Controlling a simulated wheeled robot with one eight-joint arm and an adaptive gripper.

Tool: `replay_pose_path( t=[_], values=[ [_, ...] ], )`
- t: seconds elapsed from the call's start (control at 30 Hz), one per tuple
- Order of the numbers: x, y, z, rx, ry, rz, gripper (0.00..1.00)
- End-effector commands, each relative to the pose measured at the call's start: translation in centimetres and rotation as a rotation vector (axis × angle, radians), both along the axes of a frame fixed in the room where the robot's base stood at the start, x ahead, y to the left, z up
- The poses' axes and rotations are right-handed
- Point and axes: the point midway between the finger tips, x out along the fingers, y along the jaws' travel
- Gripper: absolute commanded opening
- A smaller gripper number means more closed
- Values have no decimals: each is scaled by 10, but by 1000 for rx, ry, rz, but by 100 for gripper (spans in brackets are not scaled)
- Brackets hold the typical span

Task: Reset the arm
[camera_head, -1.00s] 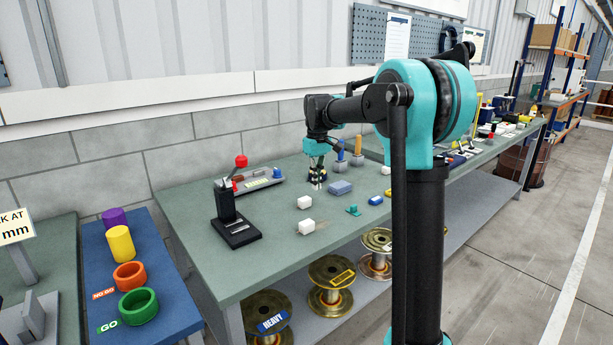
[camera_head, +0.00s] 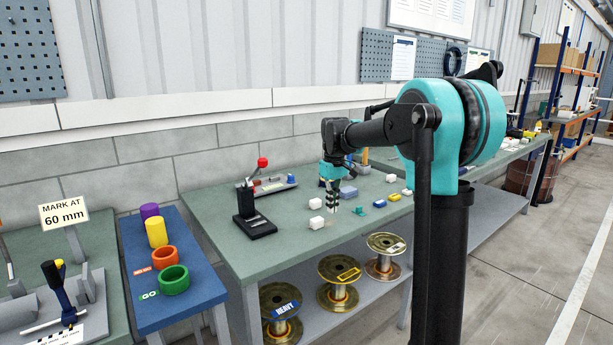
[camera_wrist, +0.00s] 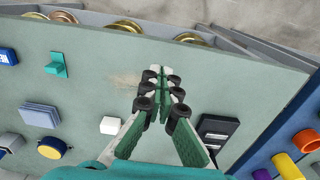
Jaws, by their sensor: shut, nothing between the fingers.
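My gripper (camera_head: 332,196) hangs over the green workbench (camera_head: 215,211) in the head view, pointing down. Its fingertips also show in the wrist view (camera_wrist: 160,92), close together with nothing between them. The fingers appear above the bench top, near its front edge. A white block (camera_head: 317,222) lies just left of and nearer than the fingertips in the head view. In the wrist view a white block (camera_wrist: 110,125) lies beside the fingers.
A blue block (camera_head: 348,192) and a teal piece (camera_head: 352,203) lie near the gripper. Metal spools (camera_head: 338,285) sit on the lower shelf. A blue table (camera_head: 205,281) holds colored rings and cylinders.

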Motion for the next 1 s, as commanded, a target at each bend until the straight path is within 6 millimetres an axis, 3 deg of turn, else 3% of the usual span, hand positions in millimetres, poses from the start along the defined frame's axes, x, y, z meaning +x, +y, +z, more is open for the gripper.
replay_pose_path(
  t=[0.27,0.47,0.57,0.8,1.0],
  values=[
    [-31,-19,-19,10,-41,-72,0],
    [-69,-38,-42,23,-89,-155,0],
    [-99,-52,-61,32,-123,-217,0],
    [-200,-86,-126,70,-231,-406,0],
    [-272,-102,-173,100,-303,-530,0]
  ],
)
